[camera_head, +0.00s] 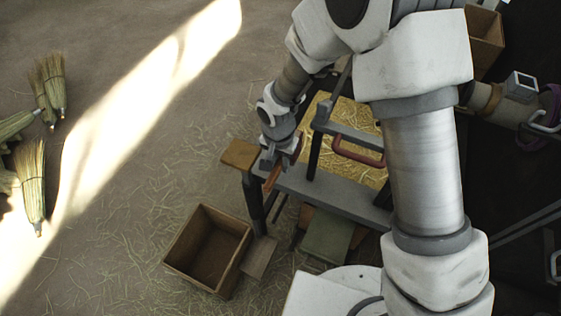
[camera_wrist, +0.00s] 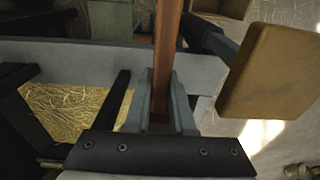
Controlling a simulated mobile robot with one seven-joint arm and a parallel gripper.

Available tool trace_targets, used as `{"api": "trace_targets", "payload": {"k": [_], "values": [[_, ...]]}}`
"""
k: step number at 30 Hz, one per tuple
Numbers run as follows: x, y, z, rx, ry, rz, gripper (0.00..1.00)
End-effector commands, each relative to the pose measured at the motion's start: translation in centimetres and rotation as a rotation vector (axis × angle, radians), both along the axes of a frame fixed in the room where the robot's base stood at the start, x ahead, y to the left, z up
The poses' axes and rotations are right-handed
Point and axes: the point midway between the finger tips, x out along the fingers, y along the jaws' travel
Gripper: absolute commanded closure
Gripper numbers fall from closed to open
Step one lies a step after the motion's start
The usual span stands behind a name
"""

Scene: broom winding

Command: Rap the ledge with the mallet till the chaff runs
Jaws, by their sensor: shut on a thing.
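My gripper (camera_head: 284,150) is shut on a reddish-brown wooden handle (camera_wrist: 167,50), which I take for the mallet's. The handle also shows below the gripper in the head view (camera_head: 272,179). Yellow chaff (camera_head: 360,115) lies behind the ledge, partly hidden by my arm and also in the wrist view (camera_wrist: 75,108).
A wooden block (camera_head: 240,154) sits at the ledge's left end, close to the gripper. An open wooden box (camera_head: 174,263), seemingly empty, stands on the floor below. A reddish handle (camera_head: 357,153) crosses the chaff. Brooms (camera_head: 32,180) lie at the far left, with open floor between.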

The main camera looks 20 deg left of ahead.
Motion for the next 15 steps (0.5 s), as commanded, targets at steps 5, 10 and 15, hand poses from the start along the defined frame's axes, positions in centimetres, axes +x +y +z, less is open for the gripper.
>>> {"api": "trace_targets", "payload": {"k": [5, 10, 15], "values": [[0.0, 0.0, -1.4, 0.001, -0.001, 0.001, 1.0], [0.0, 0.0, -4.2, 0.001, -0.001, 0.001, 1.0], [0.0, 0.0, -6.7, 0.001, -0.001, 0.0, 1.0]]}}
